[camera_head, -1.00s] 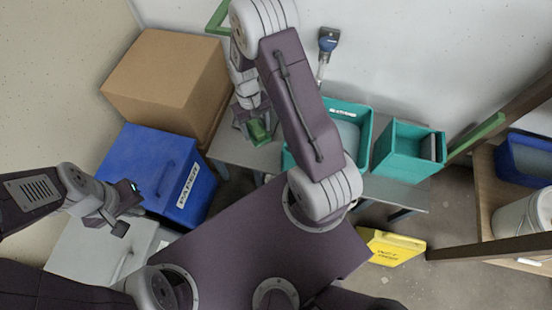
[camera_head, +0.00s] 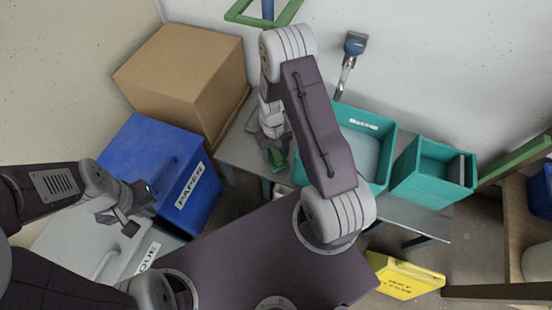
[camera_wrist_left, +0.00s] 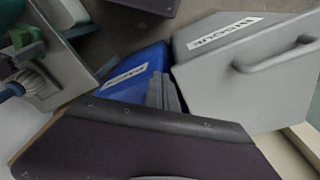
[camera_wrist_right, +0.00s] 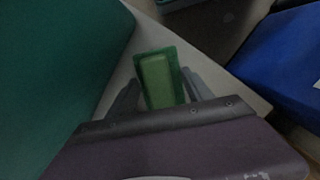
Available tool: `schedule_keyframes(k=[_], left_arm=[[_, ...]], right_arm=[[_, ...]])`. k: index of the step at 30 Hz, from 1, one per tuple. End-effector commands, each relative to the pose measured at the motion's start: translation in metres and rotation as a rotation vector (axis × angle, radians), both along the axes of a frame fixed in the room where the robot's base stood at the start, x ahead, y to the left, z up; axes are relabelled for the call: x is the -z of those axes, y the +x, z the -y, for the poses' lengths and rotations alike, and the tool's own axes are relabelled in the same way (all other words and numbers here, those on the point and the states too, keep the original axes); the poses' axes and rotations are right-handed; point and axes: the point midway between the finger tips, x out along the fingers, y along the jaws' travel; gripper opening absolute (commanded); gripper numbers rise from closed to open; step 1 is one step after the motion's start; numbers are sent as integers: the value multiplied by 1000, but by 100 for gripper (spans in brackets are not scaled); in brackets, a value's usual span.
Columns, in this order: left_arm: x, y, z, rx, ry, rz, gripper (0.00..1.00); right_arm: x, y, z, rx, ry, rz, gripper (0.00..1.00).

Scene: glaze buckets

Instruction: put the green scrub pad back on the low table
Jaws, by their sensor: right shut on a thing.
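The green scrub pad (camera_wrist_right: 157,80) is held between the two spread fingers of my right gripper (camera_wrist_right: 158,93) in the right wrist view. In the head view the pad (camera_head: 279,160) shows partly under my right gripper (camera_head: 274,150), over the left part of the grey low table (camera_head: 240,150). The table (camera_wrist_right: 212,72) lies behind the pad in the right wrist view; I cannot tell whether they touch. My left gripper (camera_head: 128,222) is empty over the grey bin; its fingers are together in the left wrist view (camera_wrist_left: 162,92).
Teal tubs (camera_head: 380,175) and (camera_head: 432,178) stand on the table's right part. A blue paper bin (camera_head: 150,165), a cardboard box (camera_head: 180,80) and a grey bin (camera_head: 65,235) stand left. A yellow sign (camera_head: 405,277) is on the floor. The table's left part looks clear.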

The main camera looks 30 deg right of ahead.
Motion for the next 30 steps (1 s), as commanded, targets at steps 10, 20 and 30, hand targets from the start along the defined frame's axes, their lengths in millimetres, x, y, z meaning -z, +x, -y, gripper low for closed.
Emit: schedule_keyframes(k=[10,20,30], left_arm=[[10,0,0,0,0,0,0],[10,0,0,0,0,0,0],[-18,0,0,0,0,0,0]], right_arm=[[17,0,0,0,0,1,22],[18,0,0,0,0,1,81],[-25,6,0,0,0,5,81]])
